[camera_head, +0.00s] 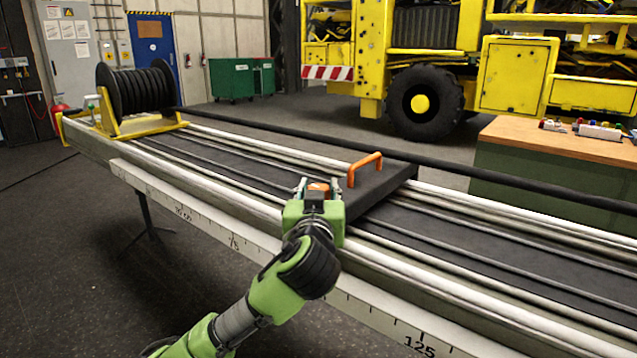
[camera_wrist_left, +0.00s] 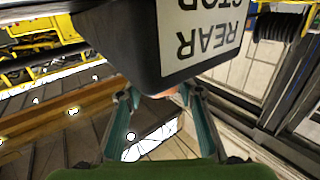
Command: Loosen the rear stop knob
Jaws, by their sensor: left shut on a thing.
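The rear stop is a dark block (camera_head: 388,183) with an orange handle (camera_head: 365,168) on top, sitting across the bench rails mid-picture in the head view. In the left wrist view the block (camera_wrist_left: 142,52) fills the top middle, and its white label reads "REAR STOP" upside down. The orange-red knob (camera_head: 318,186) is at the block's near left side. Only a sliver of the knob (camera_wrist_left: 172,91) shows below the block in the wrist view. My left gripper (camera_head: 319,190) is shut on the knob, with a finger on either side. My right gripper is not in view.
The long bench (camera_head: 235,207) with rails and a numbered scale runs from back left to front right. A black cable reel (camera_head: 138,90) stands at its far left end. A black hose (camera_head: 450,172) runs along its far side. A wooden-topped cabinet (camera_head: 560,142) stands behind.

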